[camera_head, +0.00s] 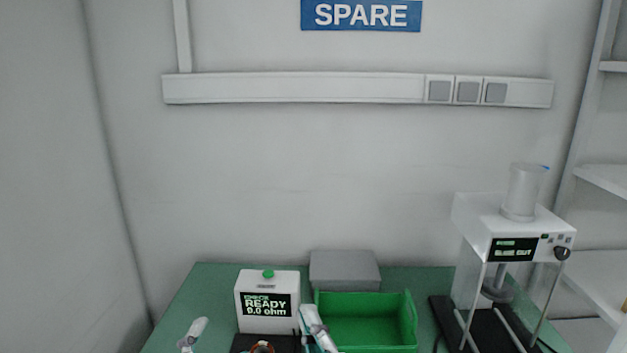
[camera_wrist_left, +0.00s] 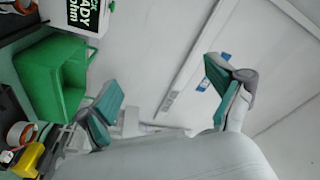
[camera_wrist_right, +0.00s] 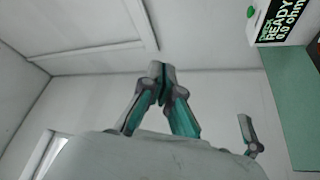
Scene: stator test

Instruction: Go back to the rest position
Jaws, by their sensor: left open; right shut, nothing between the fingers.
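My right gripper (camera_head: 315,328) shows at the bottom middle of the head view, in front of the green bin's left edge. In the right wrist view its two teal-padded fingers (camera_wrist_right: 161,82) meet at the tips with nothing between them. My left gripper (camera_head: 192,335) shows only in small part at the bottom left of the head view, in front of the table's left side. In the left wrist view its fingers (camera_wrist_left: 168,90) stand wide apart and empty. A finger of the other gripper also shows at the lower right of the right wrist view.
A white tester (camera_head: 267,283) reading READY 0.0 ohm stands on the green table (camera_head: 215,283). Beside it are a green bin (camera_head: 365,347) and a grey box (camera_head: 344,270). A copper-coloured ring (camera_head: 262,348) lies before the tester. A white machine (camera_head: 515,228) stands right, near shelves (camera_head: 600,180).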

